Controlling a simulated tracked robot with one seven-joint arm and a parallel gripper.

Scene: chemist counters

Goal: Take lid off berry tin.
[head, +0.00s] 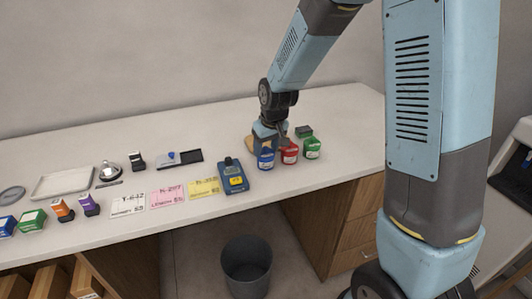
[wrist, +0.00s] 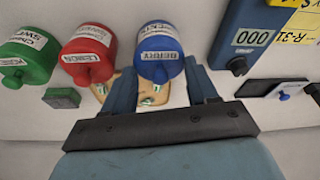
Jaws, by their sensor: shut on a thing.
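The berry tin is the blue tin (head: 265,160) with a white label, at the left end of a row of three tins on the counter. In the wrist view the blue tin (wrist: 158,38) shows its label and a knobbed blue lid. My gripper (head: 268,141) is over the blue tin from behind. In the wrist view my gripper (wrist: 162,72) has one finger on each side of the lid and is shut on it. The lid appears seated on the tin; I cannot tell whether it is loose.
A red tin (head: 289,154) and a green tin (head: 312,149) stand close to the right. A wooden board (wrist: 150,97) lies behind the tins. A bin (head: 247,270) stands on the floor below.

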